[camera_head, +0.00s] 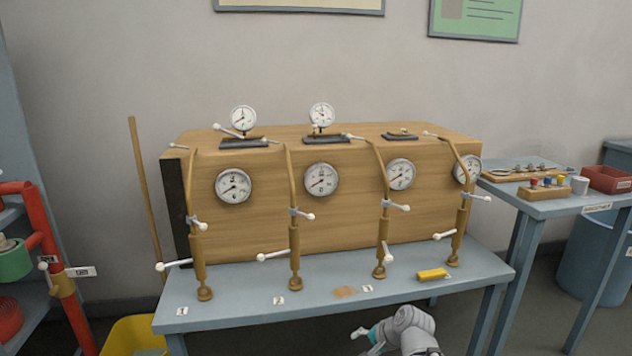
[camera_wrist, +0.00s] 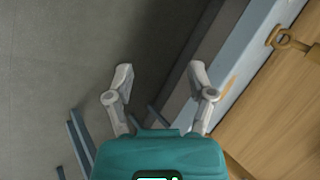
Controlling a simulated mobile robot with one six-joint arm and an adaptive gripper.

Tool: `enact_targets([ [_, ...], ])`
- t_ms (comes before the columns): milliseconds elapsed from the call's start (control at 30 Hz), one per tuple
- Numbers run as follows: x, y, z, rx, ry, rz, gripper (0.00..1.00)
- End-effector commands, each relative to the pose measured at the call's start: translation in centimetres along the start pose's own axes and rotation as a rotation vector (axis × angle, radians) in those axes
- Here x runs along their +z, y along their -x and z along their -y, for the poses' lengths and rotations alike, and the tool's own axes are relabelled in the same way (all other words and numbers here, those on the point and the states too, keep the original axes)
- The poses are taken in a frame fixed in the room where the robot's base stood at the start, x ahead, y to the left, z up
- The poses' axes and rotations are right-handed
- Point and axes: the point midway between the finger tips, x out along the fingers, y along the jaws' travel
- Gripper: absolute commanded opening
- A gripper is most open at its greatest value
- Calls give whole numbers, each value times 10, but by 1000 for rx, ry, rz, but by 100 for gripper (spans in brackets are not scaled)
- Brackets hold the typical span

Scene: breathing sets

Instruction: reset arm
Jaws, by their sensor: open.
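My gripper (camera_wrist: 161,85) shows in the wrist view with its two grey fingers spread apart and nothing between them. Floor and the edge of the blue-grey table show beyond the fingers. In the head view my arm is at the bottom right of centre, in front of the table's front edge, with a small part of my gripper (camera_head: 362,333) showing beside it. My gripper appears apart from everything on the table.
A wooden cabinet (camera_head: 275,221) with gauges and several brass posts stands on the blue-grey table (camera_head: 235,314). A side table (camera_head: 560,207) is at right, a red-framed rack (camera_head: 50,250) at left, a yellow bin (camera_head: 133,334) below.

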Motion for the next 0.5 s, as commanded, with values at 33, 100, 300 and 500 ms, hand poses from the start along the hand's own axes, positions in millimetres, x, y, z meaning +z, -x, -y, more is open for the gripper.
enact_targets([
  [33,7,-2,-9,65,78,16,70],
  [100,14,-2,-24,162,189,42,70],
  [300,25,4,-58,379,423,118,70],
  [500,30,13,-78,520,561,183,70],
])
